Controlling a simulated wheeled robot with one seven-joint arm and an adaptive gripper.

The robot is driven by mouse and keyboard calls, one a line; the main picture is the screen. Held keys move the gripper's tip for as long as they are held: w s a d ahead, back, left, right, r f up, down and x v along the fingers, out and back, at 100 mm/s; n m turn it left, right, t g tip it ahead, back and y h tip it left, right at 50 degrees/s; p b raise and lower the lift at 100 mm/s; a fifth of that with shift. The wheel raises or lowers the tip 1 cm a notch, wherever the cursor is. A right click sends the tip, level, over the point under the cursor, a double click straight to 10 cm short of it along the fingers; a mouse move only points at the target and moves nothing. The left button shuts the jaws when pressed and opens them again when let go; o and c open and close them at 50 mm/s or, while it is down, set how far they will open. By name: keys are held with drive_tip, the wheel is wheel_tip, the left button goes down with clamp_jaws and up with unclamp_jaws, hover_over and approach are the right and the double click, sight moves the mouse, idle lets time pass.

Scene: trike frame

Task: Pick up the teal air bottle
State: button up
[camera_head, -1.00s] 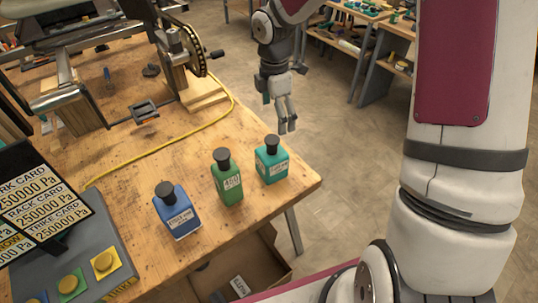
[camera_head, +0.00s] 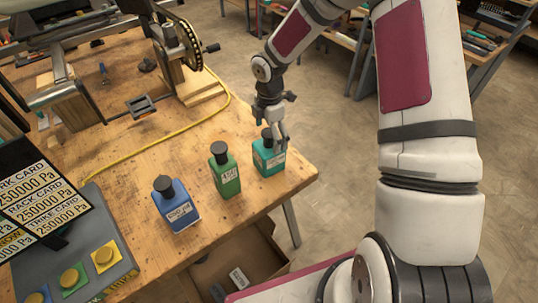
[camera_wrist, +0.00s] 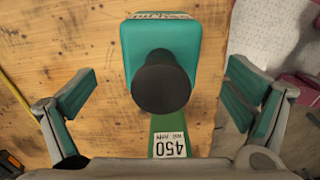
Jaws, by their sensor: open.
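The teal air bottle (camera_head: 268,158) stands upright near the right corner of the workbench, with a dark cap and a pale label. In the wrist view the teal bottle (camera_wrist: 183,45) lies centred between my finger pads, its black cap (camera_wrist: 161,82) toward the camera. My gripper (camera_head: 279,147) is just above and beside the bottle in the head view, covering part of it. In the wrist view my gripper (camera_wrist: 160,105) is open, with a finger on each side and clear gaps to the bottle.
A green bottle (camera_head: 226,173) stands close left of the teal one, and a blue bottle (camera_head: 176,206) farther left. A yellow cable (camera_head: 140,150) crosses the workbench (camera_head: 130,185). An open cardboard box (camera_head: 255,265) sits below.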

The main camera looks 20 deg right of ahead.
sight(269, 144)
drive_tip(key=shift+f+p, duration=0.4)
drive_tip(key=shift+f, duration=1.9)
drive_tip(key=c, duration=2)
drive_tip(key=shift+r, duration=0.15)
drive_tip(key=shift+c, duration=0.2)
